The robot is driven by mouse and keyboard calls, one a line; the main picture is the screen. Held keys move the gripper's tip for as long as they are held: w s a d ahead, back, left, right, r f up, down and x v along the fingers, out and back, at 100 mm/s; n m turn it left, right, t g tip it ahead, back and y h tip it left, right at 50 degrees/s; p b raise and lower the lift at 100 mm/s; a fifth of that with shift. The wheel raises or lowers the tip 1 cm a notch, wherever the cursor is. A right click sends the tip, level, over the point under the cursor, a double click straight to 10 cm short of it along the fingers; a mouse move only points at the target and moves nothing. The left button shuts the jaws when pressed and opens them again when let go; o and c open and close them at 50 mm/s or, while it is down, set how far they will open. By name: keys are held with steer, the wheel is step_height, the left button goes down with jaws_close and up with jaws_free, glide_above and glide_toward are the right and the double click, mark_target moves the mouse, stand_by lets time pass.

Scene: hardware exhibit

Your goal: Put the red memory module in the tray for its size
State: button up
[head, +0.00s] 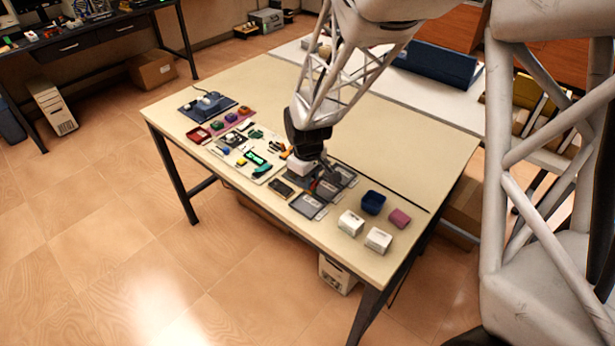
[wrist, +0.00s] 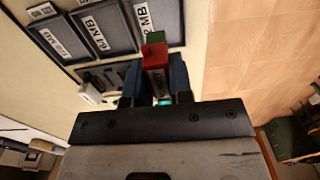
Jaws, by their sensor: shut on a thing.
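My gripper (wrist: 154,82) is shut on the red memory module (wrist: 155,60), which sticks out past the fingertips and shows a green end. In the head view my gripper (head: 314,178) hangs over the group of grey trays, and a small bit of red shows under it. In the wrist view three trays lie in a row: one labelled 128 MB (wrist: 72,46), one labelled 64 MB (wrist: 112,42), and one (wrist: 168,22) whose label reads "2 MB" with its start hidden. The module appears in front of this third tray's edge; I cannot tell its height above it.
A dark flat device (head: 282,188) and a board of small parts (head: 240,160) lie to the left. The table's back part (head: 400,140) is clear.

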steer(key=shift+f, duration=2.75)
steer(key=shift+f, duration=0.65)
stand_by(0.8)
steer(key=o, duration=1.3)
steer(key=shift+r, duration=0.15)
steer(key=shift+r, duration=3.6)
steer(key=shift+r, duration=0.1)
